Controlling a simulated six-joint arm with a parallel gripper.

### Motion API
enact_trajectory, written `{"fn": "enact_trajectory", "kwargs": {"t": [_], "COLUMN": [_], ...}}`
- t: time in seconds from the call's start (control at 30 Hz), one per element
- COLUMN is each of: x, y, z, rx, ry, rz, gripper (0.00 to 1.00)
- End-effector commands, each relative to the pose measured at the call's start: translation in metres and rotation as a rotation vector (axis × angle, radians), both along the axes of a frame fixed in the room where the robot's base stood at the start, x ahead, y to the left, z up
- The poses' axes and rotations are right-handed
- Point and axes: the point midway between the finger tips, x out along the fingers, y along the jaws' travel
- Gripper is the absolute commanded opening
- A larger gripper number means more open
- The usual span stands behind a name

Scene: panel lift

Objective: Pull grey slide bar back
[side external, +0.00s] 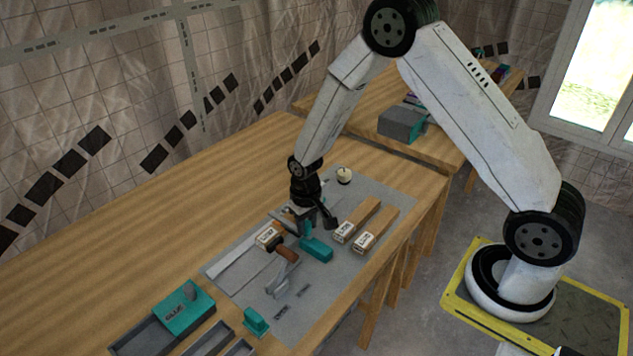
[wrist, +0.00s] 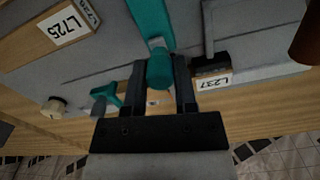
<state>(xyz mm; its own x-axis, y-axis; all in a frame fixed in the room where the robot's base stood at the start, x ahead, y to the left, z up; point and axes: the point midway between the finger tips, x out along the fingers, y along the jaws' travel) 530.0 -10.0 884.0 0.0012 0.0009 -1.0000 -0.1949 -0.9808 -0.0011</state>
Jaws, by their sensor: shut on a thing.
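My gripper (side external: 316,222) is low over the grey panel (side external: 345,275) on the wooden table in the side view. In the wrist view my gripper (wrist: 161,84) has its black fingers on both sides of a rounded teal knob (wrist: 160,70), shut on it. A short grey piece (wrist: 157,44) joins the knob to a long teal block (wrist: 149,16). The teal block (side external: 317,248) also shows beside the gripper in the side view. A grey bar (wrist: 208,28) lies to the right of the knob in the wrist view. I cannot tell for certain which grey part is the slide bar.
Blocks labelled L725 (wrist: 63,27) and L237 (wrist: 212,82) lie close on either side. A brown-handled tool (side external: 286,254), a white round knob (side external: 344,175) and wooden blocks (side external: 377,230) surround the gripper. A teal glue box (side external: 186,312) stands front left. The table's left side is clear.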

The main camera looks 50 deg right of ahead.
Motion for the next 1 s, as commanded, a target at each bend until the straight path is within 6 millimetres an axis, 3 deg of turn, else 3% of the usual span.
{"fn": "enact_trajectory", "kwargs": {"t": [0.53, 1.0], "x": [-0.007, -0.064], "y": [0.001, 0.0], "z": [0.0, 0.0], "rx": [0.0, 0.0], "ry": [0.001, 0.003], "rz": [0.0, 0.0], "gripper": [0.0, 0.0]}}
